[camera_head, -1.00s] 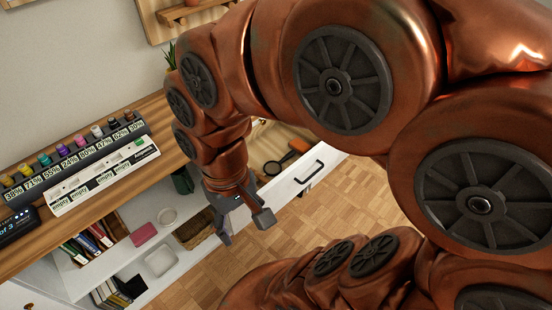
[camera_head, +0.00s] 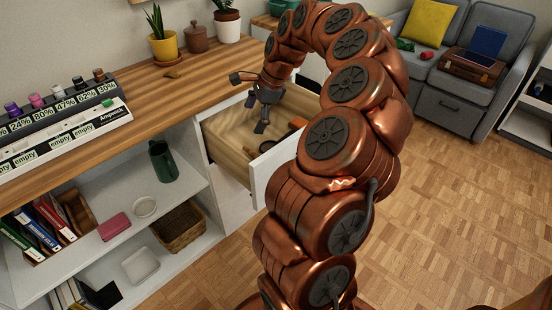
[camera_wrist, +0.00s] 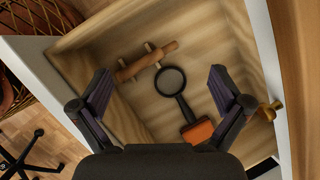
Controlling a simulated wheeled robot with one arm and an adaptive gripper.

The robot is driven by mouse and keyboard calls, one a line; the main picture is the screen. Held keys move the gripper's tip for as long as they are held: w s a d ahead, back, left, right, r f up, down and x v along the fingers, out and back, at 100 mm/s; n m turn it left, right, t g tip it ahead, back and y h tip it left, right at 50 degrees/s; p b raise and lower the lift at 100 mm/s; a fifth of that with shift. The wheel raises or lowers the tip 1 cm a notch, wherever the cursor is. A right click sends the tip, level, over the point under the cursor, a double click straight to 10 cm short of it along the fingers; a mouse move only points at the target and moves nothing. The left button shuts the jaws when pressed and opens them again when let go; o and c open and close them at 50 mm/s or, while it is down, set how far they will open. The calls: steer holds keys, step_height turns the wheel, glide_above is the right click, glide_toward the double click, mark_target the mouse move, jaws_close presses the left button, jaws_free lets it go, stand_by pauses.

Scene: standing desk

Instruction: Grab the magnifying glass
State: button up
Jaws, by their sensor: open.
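The magnifying glass (camera_wrist: 183,106) lies on the floor of an open wooden drawer. In the wrist view its round dark-rimmed lens is near the middle and its orange handle end is at the lower right. In the head view the magnifying glass (camera_head: 268,146) is partly visible near the drawer front. My gripper (camera_head: 257,113) is over the drawer, pointing down. In the wrist view my gripper (camera_wrist: 160,75) has its two fingers wide apart and empty, with the magnifying glass below and between them.
A wooden item with pegs (camera_wrist: 147,62) lies beside the lens. The drawer's white front (camera_head: 275,169) and side walls surround the space.

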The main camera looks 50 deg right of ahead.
mark_target(271, 147)
steer(key=s+d+f+m, duration=0.1)
steer(key=d+f, duration=0.1)
steer(key=d, duration=0.1)
steer(key=d+f+m+b, duration=0.1)
steer(key=d+f+m, duration=0.1)
steer(key=d+f, duration=0.1)
steer(key=s+d+f+m+b, duration=0.1)
steer(key=d+f+m, duration=0.1)
steer(key=d+f, duration=0.1)
steer(key=shift+s+f+h, duration=0.25)
steer(key=shift+s+h, duration=0.05)
steer(key=shift+s, duration=0.05)
steer(key=shift+f, duration=0.35)
steer(key=shift+w+b+x, duration=0.2)
steer(key=shift+b+x, duration=0.1)
steer(key=shift+x, duration=0.85)
steer(key=shift+w+b+x, duration=0.15)
steer(key=shift+b+x, duration=0.2)
steer(key=shift+x, duration=0.8)
steer(key=shift+w+b+x, duration=0.2)
steer(key=shift+b+x, duration=0.1)
steer(key=shift+x, duration=0.85)
steer(key=shift+r, duration=0.2)
steer(key=c, duration=1.2)
